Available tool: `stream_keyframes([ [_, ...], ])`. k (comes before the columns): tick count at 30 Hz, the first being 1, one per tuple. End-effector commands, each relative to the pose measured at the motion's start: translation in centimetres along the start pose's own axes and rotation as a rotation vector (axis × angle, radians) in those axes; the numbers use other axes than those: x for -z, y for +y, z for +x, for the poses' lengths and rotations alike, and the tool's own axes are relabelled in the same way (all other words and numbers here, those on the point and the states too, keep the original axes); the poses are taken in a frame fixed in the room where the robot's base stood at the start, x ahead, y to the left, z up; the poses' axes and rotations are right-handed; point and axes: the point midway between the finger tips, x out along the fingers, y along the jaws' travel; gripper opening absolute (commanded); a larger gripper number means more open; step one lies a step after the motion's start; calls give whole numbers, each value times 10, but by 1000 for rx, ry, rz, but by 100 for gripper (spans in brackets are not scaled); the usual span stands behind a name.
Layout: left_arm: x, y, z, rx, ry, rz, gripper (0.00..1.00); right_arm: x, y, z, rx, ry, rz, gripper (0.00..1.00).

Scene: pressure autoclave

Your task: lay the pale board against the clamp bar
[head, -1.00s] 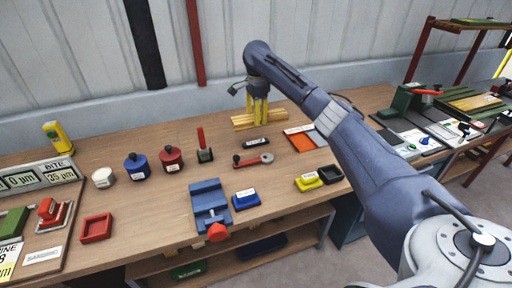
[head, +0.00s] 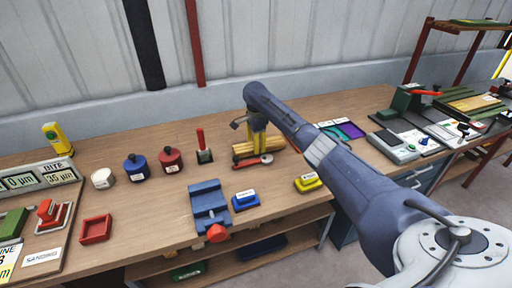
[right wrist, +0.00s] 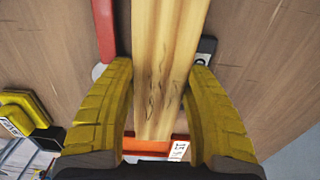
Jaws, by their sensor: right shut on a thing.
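The pale board (head: 242,149) is a yellowish wooden bar with dark grain marks, held over the back middle of the bench. My right gripper (head: 257,148) is shut on it from above. In the right wrist view the board (right wrist: 166,60) runs lengthwise between the two yellow fingers (right wrist: 165,115). I cannot tell for certain which part is the clamp bar. A blue vise (head: 208,200) with a red knob stands nearer the front edge, left of and in front of the board. My left gripper is not in view.
A red-handled lever (head: 255,160) lies close to the board. Blue (head: 136,167) and red (head: 171,160) pots stand to its left, with a red tray (head: 96,229) farther left. Blue (head: 245,200) and yellow (head: 308,183) blocks lie in front. Bench space between these is clear.

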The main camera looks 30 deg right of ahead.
Motion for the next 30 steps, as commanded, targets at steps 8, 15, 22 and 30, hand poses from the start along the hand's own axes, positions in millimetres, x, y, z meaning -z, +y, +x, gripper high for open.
stream_keyframes([
  [8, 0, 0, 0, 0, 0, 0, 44, 0, 0, 10, 2, -1, -1, 14],
  [15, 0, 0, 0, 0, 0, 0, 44, 0, 0, 11, 1, -1, -1, 14],
  [22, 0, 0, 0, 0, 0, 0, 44, 0, 0, 13, 1, -1, -1, 70],
  [30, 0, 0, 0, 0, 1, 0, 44, 0, 0, 13, 1, -1, -1, 73],
])
